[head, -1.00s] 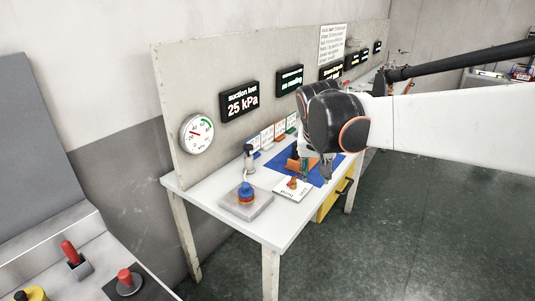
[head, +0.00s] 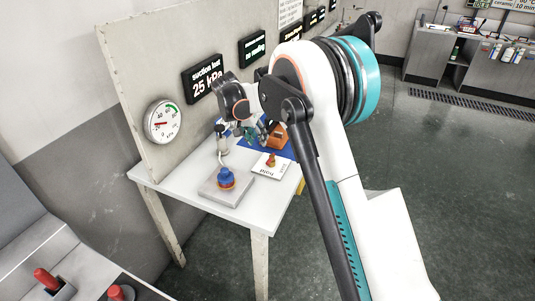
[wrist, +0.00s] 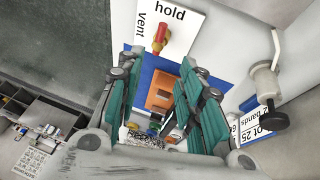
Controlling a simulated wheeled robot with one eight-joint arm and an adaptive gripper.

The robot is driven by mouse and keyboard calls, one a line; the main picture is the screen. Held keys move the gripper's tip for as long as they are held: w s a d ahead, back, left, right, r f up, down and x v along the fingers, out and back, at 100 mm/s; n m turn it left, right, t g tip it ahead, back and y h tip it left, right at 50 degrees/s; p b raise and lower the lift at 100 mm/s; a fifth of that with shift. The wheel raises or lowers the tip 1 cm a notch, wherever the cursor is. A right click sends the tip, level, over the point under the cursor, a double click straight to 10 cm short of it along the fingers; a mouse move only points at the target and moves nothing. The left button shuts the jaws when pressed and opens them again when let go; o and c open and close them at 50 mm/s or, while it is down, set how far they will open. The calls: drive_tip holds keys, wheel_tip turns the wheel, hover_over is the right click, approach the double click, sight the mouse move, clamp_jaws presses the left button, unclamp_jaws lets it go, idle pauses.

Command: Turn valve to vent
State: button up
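The valve (head: 271,160) has a small red handle over a yellow body, on a white plate (head: 262,172) marked "hold" and "vent". In the wrist view the valve (wrist: 160,37) shows near the top, with "hold" above it and "vent" to its left; its red handle appears to lie roughly along the "hold" direction. My gripper (head: 256,133) is above the bench, behind and left of the valve in the head view. In the wrist view its teal-padded fingers (wrist: 160,85) stand apart with nothing held between them; the valve is beyond their tips, apparently untouched.
An orange block (head: 277,136) sits on a blue mat close to my gripper. A blue-topped fitting (head: 226,178) on a grey block and a white-and-black upright piece (head: 222,140) stand left.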

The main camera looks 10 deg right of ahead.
sight(270, 158)
drive_tip(key=b+x, duration=0.4)
drive_tip(key=x, duration=0.9)
drive_tip(key=shift+d+f, duration=0.1)
drive_tip(key=shift+f, duration=0.15)
drive_tip(key=shift+c, duration=0.3)
clamp_jaws()
